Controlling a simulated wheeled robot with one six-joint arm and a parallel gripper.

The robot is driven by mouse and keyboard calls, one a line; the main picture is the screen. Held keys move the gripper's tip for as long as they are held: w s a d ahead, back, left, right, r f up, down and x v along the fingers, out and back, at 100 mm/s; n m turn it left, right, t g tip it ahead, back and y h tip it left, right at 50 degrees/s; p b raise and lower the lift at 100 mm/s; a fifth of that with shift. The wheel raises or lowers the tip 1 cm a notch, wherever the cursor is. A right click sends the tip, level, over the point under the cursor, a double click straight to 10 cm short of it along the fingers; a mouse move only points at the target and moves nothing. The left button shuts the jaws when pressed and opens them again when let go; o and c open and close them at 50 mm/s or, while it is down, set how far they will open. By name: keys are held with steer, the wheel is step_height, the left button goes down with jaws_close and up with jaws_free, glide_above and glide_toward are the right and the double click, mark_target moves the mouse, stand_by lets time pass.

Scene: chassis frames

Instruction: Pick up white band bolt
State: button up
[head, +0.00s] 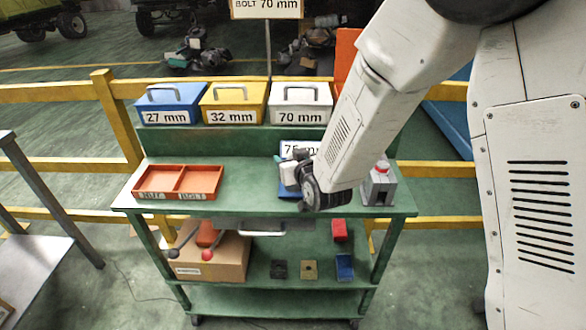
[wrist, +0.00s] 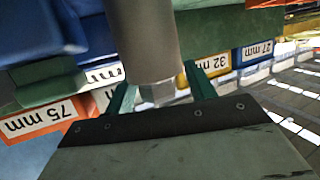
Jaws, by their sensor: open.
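My gripper (wrist: 160,80) shows in the wrist view with two green fingers standing apart. A thick grey cylinder with a hexagonal end (wrist: 152,50) runs down between the fingers, with a gap on at least the right side. It looks like a bolt; no white band can be made out on it. In the head view my gripper is over the middle right of the green bench top, mostly hidden by my arm. A pale piece (head: 289,172) shows beside it above a blue object (head: 288,193); I cannot tell whether this is the bolt.
An orange two-part tray (head: 178,196) marked for nut and bolt sits on the bench's left. Blue (head: 170,100), yellow (head: 233,100) and white (head: 301,98) labelled boxes line the back shelf. A grey device with a red top (head: 379,188) stands close right of my wrist.

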steer(key=shift+w, duration=0.25)
jaws_close()
